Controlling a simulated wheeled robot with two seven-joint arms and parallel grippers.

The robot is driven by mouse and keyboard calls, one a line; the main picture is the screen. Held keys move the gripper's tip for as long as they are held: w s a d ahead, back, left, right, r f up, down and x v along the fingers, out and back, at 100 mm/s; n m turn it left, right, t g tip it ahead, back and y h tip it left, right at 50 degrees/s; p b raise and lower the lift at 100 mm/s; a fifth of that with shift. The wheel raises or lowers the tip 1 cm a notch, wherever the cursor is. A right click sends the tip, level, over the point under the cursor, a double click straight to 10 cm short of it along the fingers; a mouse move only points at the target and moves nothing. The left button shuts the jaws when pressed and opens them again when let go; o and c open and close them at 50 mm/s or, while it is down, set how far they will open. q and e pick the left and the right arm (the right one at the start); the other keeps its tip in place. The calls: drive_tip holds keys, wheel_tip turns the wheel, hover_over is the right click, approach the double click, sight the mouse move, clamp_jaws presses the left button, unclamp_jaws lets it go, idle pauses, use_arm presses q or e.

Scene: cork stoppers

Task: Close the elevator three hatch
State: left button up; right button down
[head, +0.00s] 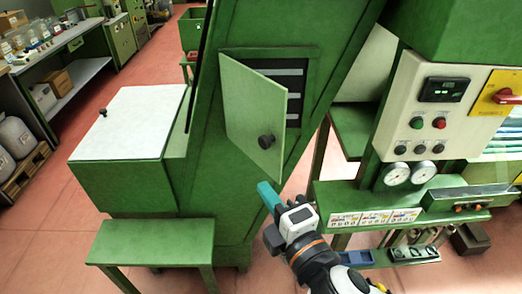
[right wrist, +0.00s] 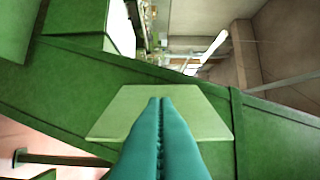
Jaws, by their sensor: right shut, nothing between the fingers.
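The hatch door (head: 250,115) is a light green panel with a dark round knob (head: 266,141). It stands open, swung out from the tall green elevator housing (head: 290,40), and the dark opening (head: 287,85) with pale slats shows behind it. My right gripper (head: 266,190) has teal fingers and is just below the door's lower edge in the head view. In the right wrist view the shut fingers (right wrist: 160,105) overlap the light green panel (right wrist: 195,115). I cannot tell whether they touch it. My left gripper is not in view.
A control panel (head: 437,110) with buttons and gauges stands to the right. A green bench (head: 155,242) and a white-lidded green box (head: 130,125) stand to the left. A shelf table (head: 75,65) with jars is at the far left. Red floor (head: 60,230) is open at lower left.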

drive_tip(key=w+p, duration=0.3)
drive_tip(key=w, duration=0.7)
drive_tip(key=shift+w+a+p, duration=0.35)
drive_tip(key=shift+w, duration=0.05)
drive_tip(key=shift+d, duration=0.15)
